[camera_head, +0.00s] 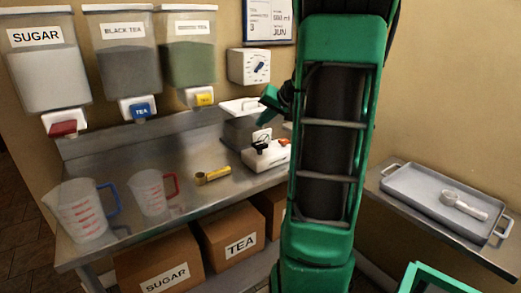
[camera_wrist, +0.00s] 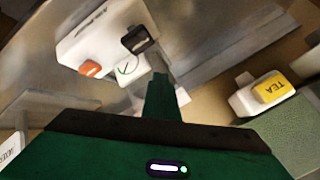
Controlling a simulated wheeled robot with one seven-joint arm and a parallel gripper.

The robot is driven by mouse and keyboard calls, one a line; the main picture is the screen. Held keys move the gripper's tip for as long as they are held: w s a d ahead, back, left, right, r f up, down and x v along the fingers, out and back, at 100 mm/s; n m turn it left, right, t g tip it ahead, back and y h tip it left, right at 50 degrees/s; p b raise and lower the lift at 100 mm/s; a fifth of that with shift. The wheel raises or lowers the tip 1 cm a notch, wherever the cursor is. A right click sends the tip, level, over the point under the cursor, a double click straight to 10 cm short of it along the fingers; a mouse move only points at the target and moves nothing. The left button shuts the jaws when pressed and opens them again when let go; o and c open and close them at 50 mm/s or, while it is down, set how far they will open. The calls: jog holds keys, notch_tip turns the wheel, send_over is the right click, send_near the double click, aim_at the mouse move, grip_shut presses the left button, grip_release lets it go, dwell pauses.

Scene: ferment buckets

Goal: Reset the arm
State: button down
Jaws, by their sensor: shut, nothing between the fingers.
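My green arm rises through the right middle of the head view and hides part of the wall and counter behind it. My gripper (camera_head: 270,97) shows beside the arm's left edge, above the counter and in front of a grey lidded container (camera_head: 240,131). In the wrist view my gripper (camera_wrist: 160,97) is shut, with its narrow green fingers together and nothing held. A white device (camera_wrist: 88,32) with an orange part and a black part lies beyond the fingertips there. It also stands on the counter in the head view (camera_head: 262,157).
Sugar (camera_head: 45,75), black tea (camera_head: 127,65) and green-filled (camera_head: 188,60) dispensers hang on the wall. The metal counter (camera_head: 150,228) holds a blue-handled jug (camera_head: 82,212), a red-handled jug (camera_head: 150,190) and a yellow tool (camera_head: 213,175). A tray (camera_head: 420,192) with a scoop (camera_head: 464,203) is at right.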

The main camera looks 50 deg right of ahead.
dwell(0.3)
jog(key=s+a+f+n+g, duration=0.1)
jog(key=s+a+f+g, duration=0.1)
jog(key=s+a, duration=0.35)
jog(key=s+a+f+n+g, duration=0.1)
jog(key=s+a+f+g, duration=0.1)
jog(key=a, duration=0.6)
jog(key=s+a+f+n+g, duration=0.1)
jog(key=s+a+f+g, duration=0.1)
jog(key=s+a, duration=0.3)
jog(key=s+a+f+n+g+y, duration=0.1)
jog(key=s+a+f+g, duration=0.2)
jog(key=s, duration=1)
jog(key=a+f, duration=0.1)
jog(key=a, duration=0.2)
jog(key=shift+s+a, duration=0.25)
jog(key=shift+s, duration=0.1)
jog(key=shift+w+f, duration=0.2)
jog(key=shift+w, duration=0.45)
